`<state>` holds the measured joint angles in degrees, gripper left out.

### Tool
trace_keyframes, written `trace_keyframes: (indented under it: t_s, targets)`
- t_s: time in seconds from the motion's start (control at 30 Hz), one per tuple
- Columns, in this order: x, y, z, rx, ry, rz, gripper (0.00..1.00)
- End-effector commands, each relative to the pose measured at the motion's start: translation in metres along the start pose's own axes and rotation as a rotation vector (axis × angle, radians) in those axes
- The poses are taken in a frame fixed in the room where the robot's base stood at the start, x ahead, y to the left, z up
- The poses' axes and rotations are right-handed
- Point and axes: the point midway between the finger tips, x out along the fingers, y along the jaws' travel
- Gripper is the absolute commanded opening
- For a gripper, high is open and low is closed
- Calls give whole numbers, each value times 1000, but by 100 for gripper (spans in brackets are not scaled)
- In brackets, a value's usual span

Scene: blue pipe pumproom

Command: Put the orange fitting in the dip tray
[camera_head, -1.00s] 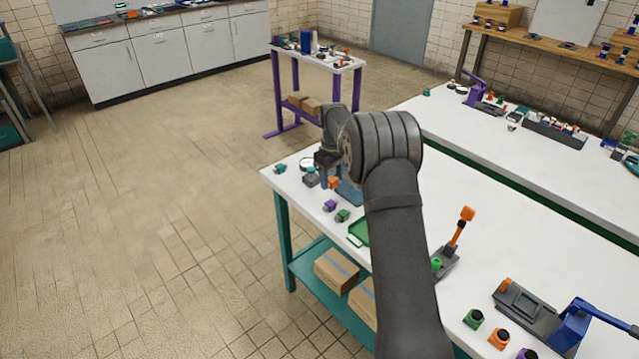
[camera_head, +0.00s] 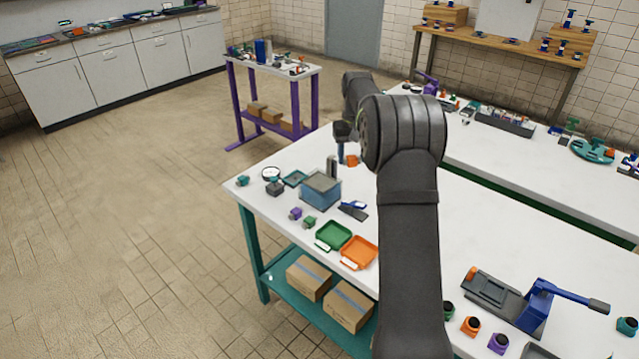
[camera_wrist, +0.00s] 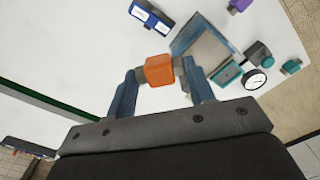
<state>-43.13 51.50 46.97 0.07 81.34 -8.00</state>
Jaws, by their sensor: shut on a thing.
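The orange fitting (camera_wrist: 159,70) sits between the two blue fingers of my gripper (camera_wrist: 160,84) in the wrist view, and the fingers are shut on it. In the head view the fitting (camera_head: 352,160) shows beside a blue finger of my gripper (camera_head: 345,158), behind and right of a blue open-topped box with a grey inside (camera_head: 320,203). This box looks like the dip tray, and it also shows in the wrist view (camera_wrist: 183,41), beyond the fitting and to its right. The fitting is outside the box. Its height above the table is hard to tell.
Green (camera_head: 333,236) and orange (camera_head: 358,253) shallow trays lie at the table's front edge. Small purple (camera_head: 295,213) and green (camera_head: 309,222) fittings, a round gauge (camera_head: 271,174) and a small teal tray (camera_head: 294,178) lie near the box. My arm hides the table's middle.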

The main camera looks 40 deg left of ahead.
Motion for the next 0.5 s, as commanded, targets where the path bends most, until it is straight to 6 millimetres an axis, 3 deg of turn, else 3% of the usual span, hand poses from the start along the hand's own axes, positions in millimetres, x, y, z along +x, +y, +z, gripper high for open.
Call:
trace_keyframes:
  t_s: [0.17,0.5]
  targets:
    - [-6,10,-2,99,0,0,23]
    - [37,-48,-40,104,-2,0,23]
